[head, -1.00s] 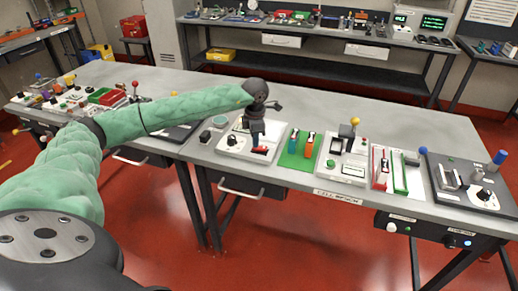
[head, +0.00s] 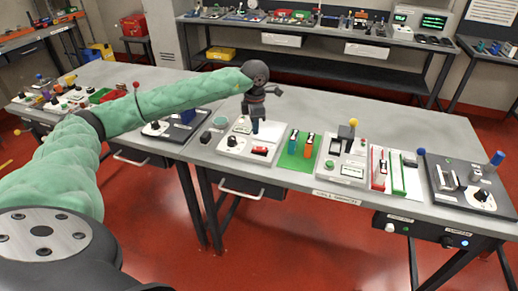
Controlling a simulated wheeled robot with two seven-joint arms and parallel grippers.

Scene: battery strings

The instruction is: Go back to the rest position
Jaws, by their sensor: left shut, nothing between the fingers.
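My left gripper (head: 255,124) hangs fingers down over the white panel with a black knob and a red part (head: 233,141). It is shut and holds nothing. Its fingertips are above the panel; I cannot tell the exact gap. My left arm, in a green sleeve, reaches in from the left across the table. My right gripper is not in view.
The grey table (head: 400,118) carries a green mat (head: 297,150) with two upright cells, a white panel with a yellow-topped lever (head: 346,155), red and green strips (head: 397,172) and a dark panel (head: 472,190). The back of the table is clear. A shelf bench (head: 330,75) stands behind.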

